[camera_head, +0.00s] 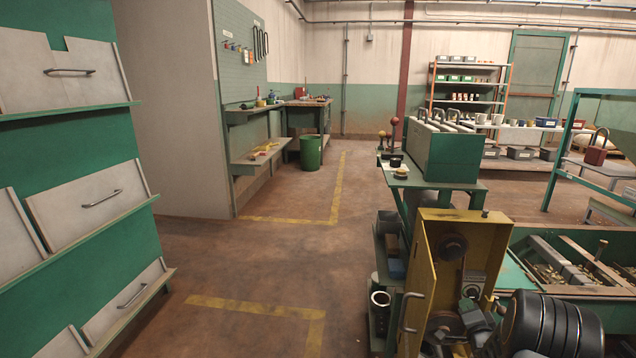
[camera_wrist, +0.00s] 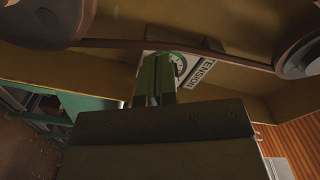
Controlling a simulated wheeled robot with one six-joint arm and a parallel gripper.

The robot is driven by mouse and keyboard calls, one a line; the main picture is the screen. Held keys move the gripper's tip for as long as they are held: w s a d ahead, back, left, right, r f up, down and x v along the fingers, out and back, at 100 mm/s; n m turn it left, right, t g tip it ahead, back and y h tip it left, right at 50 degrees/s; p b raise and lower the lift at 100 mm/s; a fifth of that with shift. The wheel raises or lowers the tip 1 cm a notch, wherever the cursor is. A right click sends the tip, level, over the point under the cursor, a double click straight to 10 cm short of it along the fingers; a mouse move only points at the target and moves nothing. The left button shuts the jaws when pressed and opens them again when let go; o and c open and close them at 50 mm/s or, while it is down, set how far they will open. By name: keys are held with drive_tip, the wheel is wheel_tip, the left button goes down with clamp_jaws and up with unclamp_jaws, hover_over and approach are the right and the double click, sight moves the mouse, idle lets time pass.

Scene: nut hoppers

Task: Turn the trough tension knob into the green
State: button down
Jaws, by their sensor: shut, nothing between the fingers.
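My gripper (camera_wrist: 156,64) is shut and empty in the wrist view, its green fingers side by side. The fingertips overlap a white plate with the printed word TENSION (camera_wrist: 203,72) and part of a round dial (camera_wrist: 180,64) with a green band. The fingers hide the left part of this plate. I cannot make out the tension knob or tell whether the fingers touch anything. A brown belt (camera_wrist: 120,43) runs between two round pulleys above the plate. In the head view the open yellow housing (camera_head: 424,285) stands at lower right, with my dark arm in front.
A green bench (camera_head: 446,158) stands behind the yellow housing. A green trough (camera_head: 595,292) with loose pieces lies to the right. A panelled green cabinet (camera_head: 112,235) stands at the left. The floor between, with yellow lines, is clear.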

drive_tip(key=shift+a+r, duration=0.1)
drive_tip(key=shift+a, duration=0.25)
drive_tip(key=s, duration=0.5)
drive_tip(key=shift+a+p, duration=0.2)
drive_tip(key=shift+p, duration=0.1)
